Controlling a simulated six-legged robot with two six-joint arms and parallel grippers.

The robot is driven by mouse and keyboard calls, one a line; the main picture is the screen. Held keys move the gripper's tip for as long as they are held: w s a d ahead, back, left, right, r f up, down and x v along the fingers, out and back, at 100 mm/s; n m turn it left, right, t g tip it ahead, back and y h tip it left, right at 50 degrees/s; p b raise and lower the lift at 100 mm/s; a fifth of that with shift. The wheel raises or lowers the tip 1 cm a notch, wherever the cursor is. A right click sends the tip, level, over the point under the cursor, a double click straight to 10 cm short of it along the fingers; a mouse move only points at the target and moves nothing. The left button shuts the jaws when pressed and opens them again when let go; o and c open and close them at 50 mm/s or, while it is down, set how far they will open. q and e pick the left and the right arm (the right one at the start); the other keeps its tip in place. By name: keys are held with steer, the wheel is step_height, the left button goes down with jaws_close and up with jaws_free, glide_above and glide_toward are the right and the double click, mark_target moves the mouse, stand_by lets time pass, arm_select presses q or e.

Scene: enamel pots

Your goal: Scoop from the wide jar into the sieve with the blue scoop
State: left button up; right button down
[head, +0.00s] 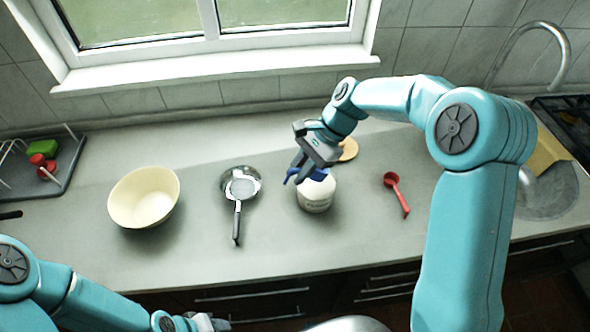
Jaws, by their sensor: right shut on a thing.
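The wide jar (316,196), whitish with a label, stands on the counter in the middle. My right gripper (305,168) is over its mouth, shut on the blue scoop (291,177). Blue shows on both sides of the fingers; the rest of the scoop and most of the jar's opening are hidden, so I cannot tell how deep it sits. The sieve (243,187), with a dark handle toward the front, lies left of the jar, apparently over a metal bowl. My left gripper (208,323) is low at the bottom edge, away from these things; its fingers are unclear.
A cream bowl (145,198) stands left of the sieve. A red scoop (396,192) lies right of the jar. A round wooden lid (349,149) is behind it. A dish rack (62,170) is far left, the sink (550,195) far right. Counter between the bowl and sieve is clear.

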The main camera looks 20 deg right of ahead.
steer(key=shift+f, duration=0.55)
step_height(320, 180, down, 6)
steer(key=h+b, duration=0.1)
steer(key=b, duration=0.4)
steer(key=shift+w+d+f+t+h, duration=0.15)
steer(key=shift+t+h, duration=0.15)
steer(key=shift+d+f, duration=0.1)
steer(key=shift+d, duration=0.05)
steer(key=shift+d, duration=0.1)
stand_by(0.5)
